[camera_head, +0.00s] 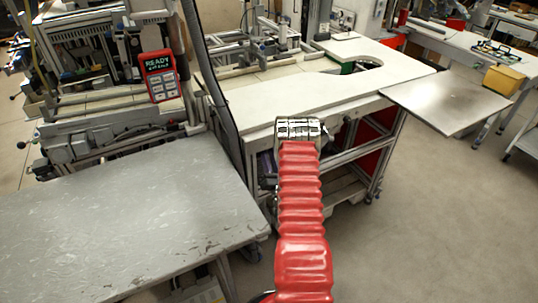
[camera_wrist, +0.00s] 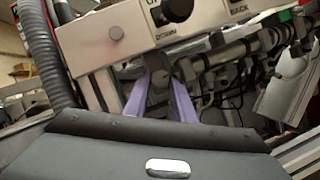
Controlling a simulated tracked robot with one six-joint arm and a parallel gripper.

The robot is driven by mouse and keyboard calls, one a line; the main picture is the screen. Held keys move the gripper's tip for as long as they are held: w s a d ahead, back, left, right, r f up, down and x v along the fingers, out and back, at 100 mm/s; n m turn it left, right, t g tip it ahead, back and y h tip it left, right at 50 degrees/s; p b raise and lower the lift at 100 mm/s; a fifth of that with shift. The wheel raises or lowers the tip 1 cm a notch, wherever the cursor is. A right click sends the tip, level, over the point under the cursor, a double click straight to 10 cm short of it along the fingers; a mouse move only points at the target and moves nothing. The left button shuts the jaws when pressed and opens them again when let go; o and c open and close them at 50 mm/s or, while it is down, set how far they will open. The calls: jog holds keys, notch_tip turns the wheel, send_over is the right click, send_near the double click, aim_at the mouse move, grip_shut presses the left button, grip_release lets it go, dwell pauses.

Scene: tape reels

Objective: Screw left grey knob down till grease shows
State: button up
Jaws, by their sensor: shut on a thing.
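In the wrist view, a small round grey knob (camera_wrist: 160,79) sits under the front edge of a pale panel. The two purple fingers of my gripper (camera_wrist: 160,84) are on either side of it, shut on it. No second grey knob beside it can be made out, and no grease can be made out around it. In the head view, my red arm reaches up to the front edge of the white workbench (camera_head: 300,85); my fingers and the knob are hidden there.
A ribbed grey hose (camera_wrist: 45,50) hangs at left. Cables run behind at right. A grey table (camera_head: 130,225) stands at lower left; floor is clear at right.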

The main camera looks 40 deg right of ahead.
jog(key=shift+d+r, duration=0.1)
jog(key=shift+r, duration=0.2)
jog(key=o, duration=1.1)
jog(key=shift+f, duration=0.15)
jog(key=shift+c, duration=0.2)
jog(key=shift+f, duration=0.1)
